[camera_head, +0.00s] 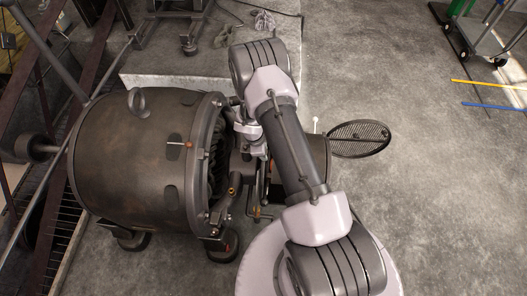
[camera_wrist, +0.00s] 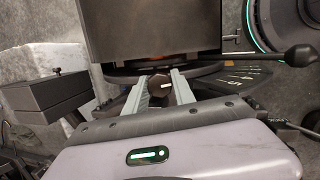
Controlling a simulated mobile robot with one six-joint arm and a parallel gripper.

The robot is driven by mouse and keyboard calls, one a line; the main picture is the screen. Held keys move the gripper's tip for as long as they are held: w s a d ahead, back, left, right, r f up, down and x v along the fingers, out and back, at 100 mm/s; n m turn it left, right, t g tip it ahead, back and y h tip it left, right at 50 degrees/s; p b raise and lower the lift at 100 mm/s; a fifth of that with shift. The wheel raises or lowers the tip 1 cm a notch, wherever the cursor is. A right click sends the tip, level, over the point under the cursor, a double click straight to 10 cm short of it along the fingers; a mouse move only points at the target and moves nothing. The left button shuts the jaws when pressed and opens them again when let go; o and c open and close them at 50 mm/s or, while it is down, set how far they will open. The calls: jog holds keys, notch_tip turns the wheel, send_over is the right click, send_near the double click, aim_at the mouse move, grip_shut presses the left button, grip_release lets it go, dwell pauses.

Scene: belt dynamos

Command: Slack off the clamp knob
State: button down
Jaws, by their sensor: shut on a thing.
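The clamp knob (camera_wrist: 159,85) is a small dark brown knob with a short white mark, in the middle of the wrist view. It sits below a dark box-like housing (camera_wrist: 150,30). My gripper (camera_wrist: 165,82) has its two grey fingers on either side of the knob, shut on it. In the head view my arm covers the knob and most of the gripper. A big dark cylindrical machine (camera_head: 130,155) stands there just left of my arm.
A round perforated plate (camera_head: 359,139) sticks out right of my arm. In the wrist view a dark lever with a rounded end (camera_wrist: 300,55) reaches in from the right, and a grey box (camera_wrist: 50,97) is at left. Open concrete floor (camera_head: 440,210) lies at right.

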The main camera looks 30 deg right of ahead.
jog(key=c, duration=1.4)
grip_release()
jog(key=shift+o, duration=0.2)
jog(key=p+v, duration=0.7)
jog(key=v, duration=1)
jog(key=shift+r, duration=0.25)
jog(key=shift+s, duration=0.1)
